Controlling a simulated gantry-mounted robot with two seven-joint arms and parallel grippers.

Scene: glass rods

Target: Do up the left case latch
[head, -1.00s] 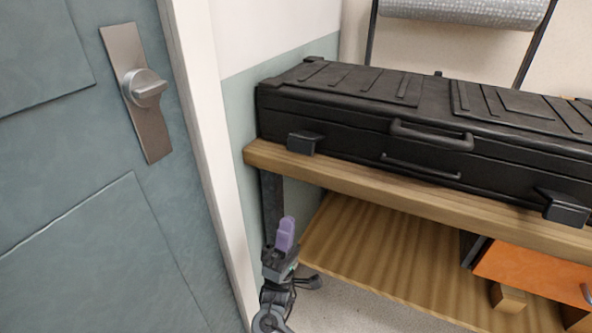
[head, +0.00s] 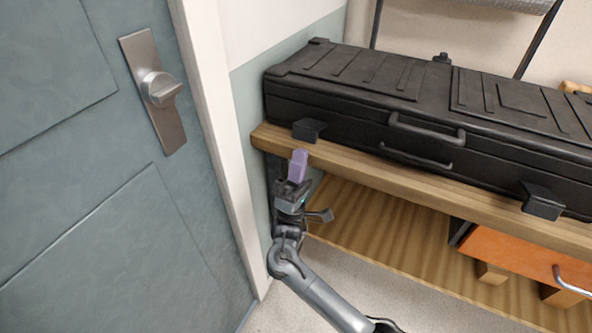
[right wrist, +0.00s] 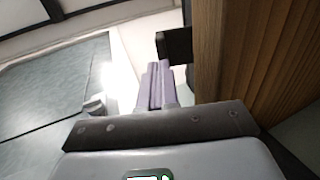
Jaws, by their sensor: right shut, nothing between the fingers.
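The black case (head: 370,105) lies shut-lidded on the wooden bench top. Its left latch (head: 309,130) hangs out from the front face near the left end, and the right latch (head: 543,201) hangs out in the same way. My right gripper (head: 298,166) is shut and empty, with purple fingers pointing up, just below and in front of the left latch. In the right wrist view the purple fingers (right wrist: 155,85) are together, and the dark latch (right wrist: 174,45) is just beyond their tips, to the right. I cannot tell whether they touch. My left gripper is not in view.
The bench edge (head: 400,185) runs close beside my right gripper. A white door frame (head: 215,130) and a blue-grey door with a handle (head: 160,90) stand at the left. An orange drawer (head: 525,265) is under the bench at the right.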

